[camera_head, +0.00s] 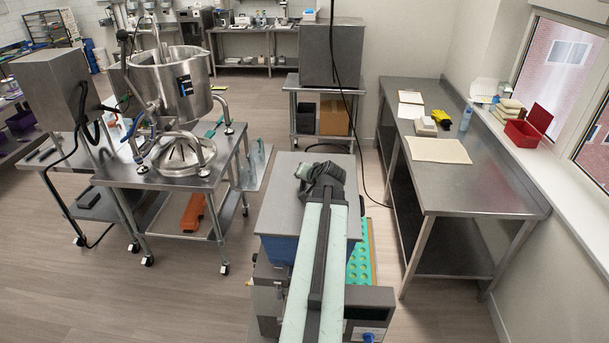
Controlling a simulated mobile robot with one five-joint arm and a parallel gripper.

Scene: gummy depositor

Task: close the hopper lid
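The gummy depositor (268,283) stands directly in front of me, below my outstretched arm. A flat grey panel, which looks like the hopper lid (284,208), spans the top of its blue hopper body (281,250). No opening into the hopper shows, but my arm covers the middle of the panel, and I cannot tell whether it lies fully flat. My dark gripper (311,175) is at the far end of the arm, over the far part of the panel. Its fingers are too small and dark to read, and contact with the panel is unclear.
A green mould tray (361,262) sits at the depositor's right. A steel table (455,190) runs along the right wall. A wheeled table with a steel kettle (178,82) stands left. Floor (190,300) is clear at lower left. A black cable hangs behind the depositor.

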